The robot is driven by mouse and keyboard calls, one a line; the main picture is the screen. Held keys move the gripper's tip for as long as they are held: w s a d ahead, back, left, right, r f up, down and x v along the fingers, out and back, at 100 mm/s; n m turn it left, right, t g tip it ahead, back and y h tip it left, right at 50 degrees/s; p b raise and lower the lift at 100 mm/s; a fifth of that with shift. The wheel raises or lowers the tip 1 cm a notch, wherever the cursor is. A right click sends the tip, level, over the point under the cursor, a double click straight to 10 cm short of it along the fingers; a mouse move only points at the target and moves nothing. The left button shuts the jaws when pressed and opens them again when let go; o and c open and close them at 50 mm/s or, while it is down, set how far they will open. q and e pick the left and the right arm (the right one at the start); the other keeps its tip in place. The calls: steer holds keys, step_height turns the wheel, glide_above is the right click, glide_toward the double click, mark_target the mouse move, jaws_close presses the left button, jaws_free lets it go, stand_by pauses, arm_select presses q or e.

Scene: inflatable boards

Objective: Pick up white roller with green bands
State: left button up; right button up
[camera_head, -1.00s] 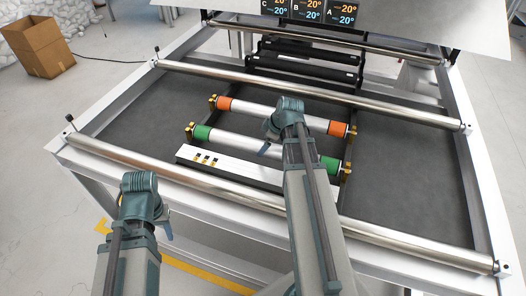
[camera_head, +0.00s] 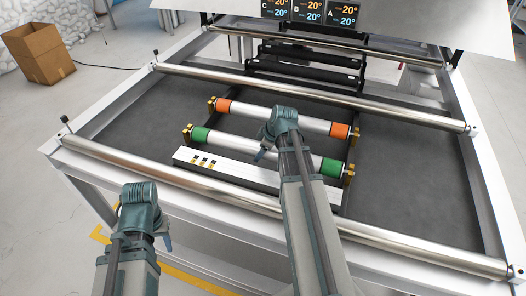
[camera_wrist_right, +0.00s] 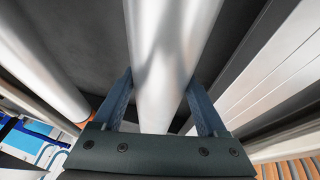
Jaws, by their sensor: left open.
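The white roller with green bands (camera_head: 232,144) lies across the near part of the frame, its ends at small brass-coloured brackets. My right gripper (camera_head: 262,154) is over the middle of this roller. In the right wrist view, its two blue fingers (camera_wrist_right: 160,85) stand apart on either side of a white roller (camera_wrist_right: 168,50), with dark gaps beside the roller near the palm. Whether the fingertips touch it I cannot tell. My left gripper (camera_head: 167,239) is open and empty, in front of the table's near edge. My right arm hides part of the roller.
A white roller with orange bands (camera_head: 270,111) lies parallel behind. A white bar with small black and yellow marks (camera_head: 185,156) lies in front. Long metal rollers (camera_head: 330,92) cross the table. A cardboard box (camera_head: 38,52) stands on the floor at the far left.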

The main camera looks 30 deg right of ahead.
jaws_close()
steer(key=shift+r, duration=0.1)
step_height(320, 180, up, 10)
steer(key=p, duration=1)
